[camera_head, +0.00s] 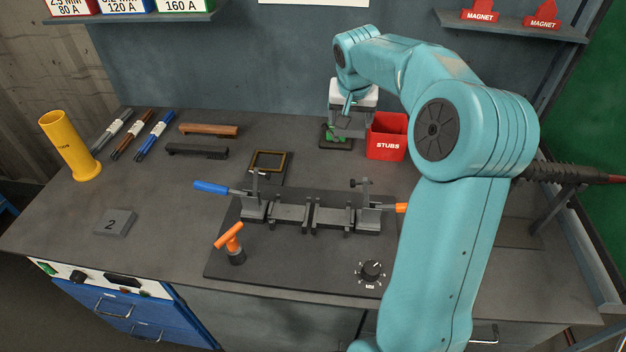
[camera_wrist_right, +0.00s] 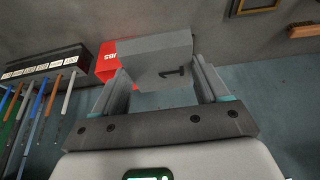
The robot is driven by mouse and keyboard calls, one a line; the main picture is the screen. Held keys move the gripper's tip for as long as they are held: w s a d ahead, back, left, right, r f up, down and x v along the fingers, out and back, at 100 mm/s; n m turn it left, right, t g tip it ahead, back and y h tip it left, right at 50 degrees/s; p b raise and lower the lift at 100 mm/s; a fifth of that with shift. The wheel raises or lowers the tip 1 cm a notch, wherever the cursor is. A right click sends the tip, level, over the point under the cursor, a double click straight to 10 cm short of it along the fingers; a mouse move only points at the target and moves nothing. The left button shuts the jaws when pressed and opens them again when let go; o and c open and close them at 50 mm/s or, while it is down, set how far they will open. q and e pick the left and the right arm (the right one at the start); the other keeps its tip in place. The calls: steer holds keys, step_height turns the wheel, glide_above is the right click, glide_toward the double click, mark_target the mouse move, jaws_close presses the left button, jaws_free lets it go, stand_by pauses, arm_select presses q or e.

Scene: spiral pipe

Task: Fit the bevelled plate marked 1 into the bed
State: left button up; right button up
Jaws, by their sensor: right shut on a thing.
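The grey bevelled plate marked 1 (camera_wrist_right: 152,52) is between the two fingers of my right gripper (camera_wrist_right: 158,76) in the right wrist view, its numeral facing the camera. My right gripper is shut on it. In the head view my right gripper (camera_head: 350,122) is at the back of the bench, left of the red stubs box; the plate is hard to make out there. The bed (camera_head: 310,212) is a dark fixture with a central gap and clamps at both ends, nearer the front. The grey plate marked 2 (camera_head: 115,222) lies flat at the left. My left gripper is out of view.
The red stubs box (camera_head: 387,140) stands close beside my right gripper. A dark pad with green (camera_head: 337,142) lies below it. A brown-rimmed frame (camera_head: 270,161) is behind the bed. An orange-handled tool (camera_head: 231,243) and a knob (camera_head: 371,270) are in front.

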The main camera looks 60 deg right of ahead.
glide_above(345, 180)
steer(key=a, duration=0.1)
steer(key=f, duration=1.3)
steer(key=shift+s+a+f, duration=0.1)
steer(key=shift+s+f, duration=0.15)
steer(key=shift+f, duration=0.1)
step_height(345, 180, down, 4)
steer(key=shift+w+f, duration=0.1)
steer(key=shift+f, duration=0.15)
steer(key=shift+r, duration=0.1)
steer(key=shift+b, duration=0.3)
steer(key=shift+f, duration=0.2)
steer(key=o, duration=1.7)
steer(key=shift+a, duration=0.1)
steer(key=shift+r, duration=0.1)
